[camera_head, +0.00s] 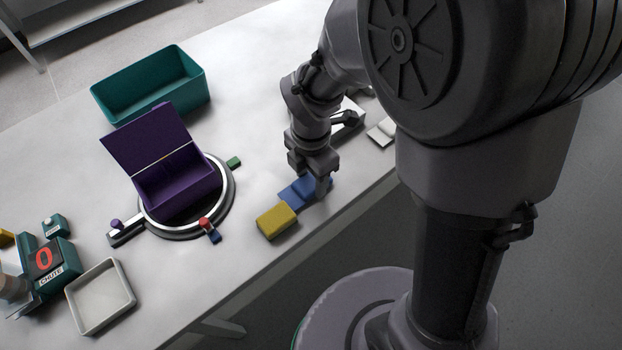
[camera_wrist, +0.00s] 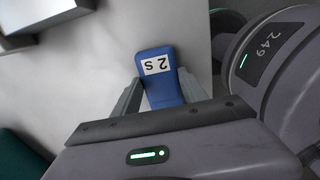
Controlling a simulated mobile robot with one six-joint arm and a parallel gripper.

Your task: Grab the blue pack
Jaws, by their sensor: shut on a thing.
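The blue pack (camera_head: 298,193) lies near the front edge of the table, just behind and right of a yellow block. My gripper (camera_head: 313,182) reaches down over it and is shut on it. The fingers hide part of the pack's sides. I cannot tell whether the pack is lifted off the table.
The yellow block (camera_head: 277,221) is close to the blue pack. A purple open box (camera_head: 178,186) stands on a round turntable (camera_head: 222,213) to the left. A teal bin (camera_head: 152,84) is behind; a white tray (camera_head: 101,297) and a chute unit (camera_head: 48,262) are at the lower left.

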